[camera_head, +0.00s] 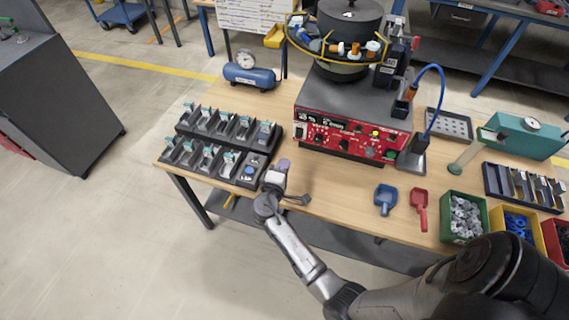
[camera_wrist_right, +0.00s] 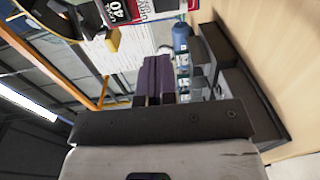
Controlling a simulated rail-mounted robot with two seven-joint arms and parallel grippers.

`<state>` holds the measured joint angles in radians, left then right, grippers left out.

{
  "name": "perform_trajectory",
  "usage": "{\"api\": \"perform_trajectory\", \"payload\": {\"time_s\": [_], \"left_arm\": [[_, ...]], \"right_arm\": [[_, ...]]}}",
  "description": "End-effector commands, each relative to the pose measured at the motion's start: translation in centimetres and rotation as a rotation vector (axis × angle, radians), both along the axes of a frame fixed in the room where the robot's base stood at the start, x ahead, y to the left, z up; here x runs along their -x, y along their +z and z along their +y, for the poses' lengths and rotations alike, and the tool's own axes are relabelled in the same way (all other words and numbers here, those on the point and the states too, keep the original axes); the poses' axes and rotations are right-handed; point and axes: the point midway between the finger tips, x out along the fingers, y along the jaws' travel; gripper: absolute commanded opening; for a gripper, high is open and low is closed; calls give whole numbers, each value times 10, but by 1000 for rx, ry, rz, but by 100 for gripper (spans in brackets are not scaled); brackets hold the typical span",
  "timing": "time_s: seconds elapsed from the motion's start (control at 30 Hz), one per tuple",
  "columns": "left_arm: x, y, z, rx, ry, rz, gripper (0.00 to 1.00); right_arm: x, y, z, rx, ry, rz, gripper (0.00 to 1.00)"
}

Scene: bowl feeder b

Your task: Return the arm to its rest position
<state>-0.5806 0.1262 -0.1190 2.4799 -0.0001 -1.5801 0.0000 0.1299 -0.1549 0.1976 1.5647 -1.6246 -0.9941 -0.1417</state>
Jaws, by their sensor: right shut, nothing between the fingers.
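My right arm reaches in from the lower right in the head view. Its gripper (camera_head: 281,168) is over the front edge of the wooden table (camera_head: 330,192), just right of the black tray rows. The purple fingers also show in the right wrist view (camera_wrist_right: 154,78), closed together with nothing between them. My left gripper is not in view.
Black compartment trays (camera_head: 222,146) with small parts lie left of the gripper. A red-fronted bowl feeder (camera_head: 345,140) stands behind it. A blue scoop (camera_head: 386,198), a red scoop (camera_head: 420,206) and a green parts bin (camera_head: 443,222) are to the right. Floor is open at front left.

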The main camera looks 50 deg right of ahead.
Motion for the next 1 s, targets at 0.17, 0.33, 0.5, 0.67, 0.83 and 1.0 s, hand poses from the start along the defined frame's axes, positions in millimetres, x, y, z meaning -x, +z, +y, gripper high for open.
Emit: {"api": "perform_trajectory", "payload": {"time_s": [0.17, 0.33, 0.5, 0.67, 0.83, 1.0], "left_arm": [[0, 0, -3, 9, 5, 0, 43], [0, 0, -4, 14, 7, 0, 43], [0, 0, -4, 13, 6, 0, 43], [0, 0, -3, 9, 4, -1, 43], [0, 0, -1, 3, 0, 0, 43], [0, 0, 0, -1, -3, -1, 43]], "right_arm": [[0, 0, 1, 0, 0, 0, 0], [0, 0, 1, 0, 0, 0, 0], [0, 0, 1, -1, 0, 0, 0], [0, 0, 1, -2, 0, -3, 0], [14, -14, -3, -113, -94, -46, 0], [26, -21, 5, -460, -205, -200, 0]]}}
